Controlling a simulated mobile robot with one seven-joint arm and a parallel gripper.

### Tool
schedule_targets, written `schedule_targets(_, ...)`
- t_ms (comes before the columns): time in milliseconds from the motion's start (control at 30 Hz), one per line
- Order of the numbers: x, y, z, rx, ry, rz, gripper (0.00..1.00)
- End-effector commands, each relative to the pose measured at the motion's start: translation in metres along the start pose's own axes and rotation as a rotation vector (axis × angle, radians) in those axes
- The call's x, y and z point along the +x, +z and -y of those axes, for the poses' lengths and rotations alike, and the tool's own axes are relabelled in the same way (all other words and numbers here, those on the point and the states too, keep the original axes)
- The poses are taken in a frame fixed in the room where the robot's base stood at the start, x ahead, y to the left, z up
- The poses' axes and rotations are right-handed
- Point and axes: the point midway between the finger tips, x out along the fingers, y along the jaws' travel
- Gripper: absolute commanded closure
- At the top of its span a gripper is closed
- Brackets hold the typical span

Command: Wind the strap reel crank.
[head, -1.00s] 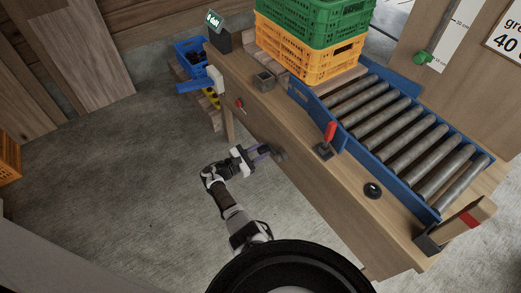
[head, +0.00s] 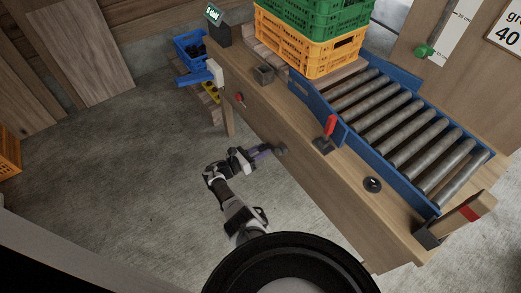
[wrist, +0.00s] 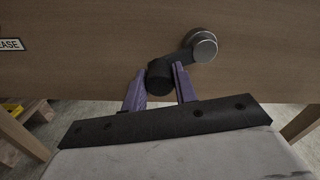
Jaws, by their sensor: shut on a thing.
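The strap reel crank shows in the wrist view on the front panel of the wooden bench. It has a round silver hub (wrist: 202,46), a short dark arm and a black knob (wrist: 160,76). The knob sits lower left of the hub. My gripper (wrist: 160,88) is shut on the black knob, with one purple finger on each side of it. In the head view my gripper (head: 262,152) reaches the bench's front face, where the crank (head: 281,150) is small and partly hidden.
The bench (head: 310,190) carries a roller conveyor (head: 405,130), a red lever (head: 330,127), a black round button (head: 372,185) and stacked yellow (head: 305,48) and green crates (head: 315,18). A blue bin (head: 190,46) stands at the back left. The concrete floor left of my arm is clear.

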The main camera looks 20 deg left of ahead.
Motion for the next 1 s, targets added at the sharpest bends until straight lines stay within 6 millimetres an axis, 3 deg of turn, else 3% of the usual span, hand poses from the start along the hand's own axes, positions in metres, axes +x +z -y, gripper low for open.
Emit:
schedule_targets(267,-0.001,0.0,-0.001,0.0,0.003,0.0,1.0)
schedule_targets(300,-0.001,0.0,-0.001,0.0,0.003,0.0,0.7)
schedule_targets(467,-0.001,0.0,0.0,0.0,0.002,0.0,0.5)
schedule_targets(767,-0.002,0.0,0.0,0.0,0.001,0.0,0.5)
schedule_targets(1000,-0.034,-0.001,-0.001,-0.001,0.006,0.001,0.5)
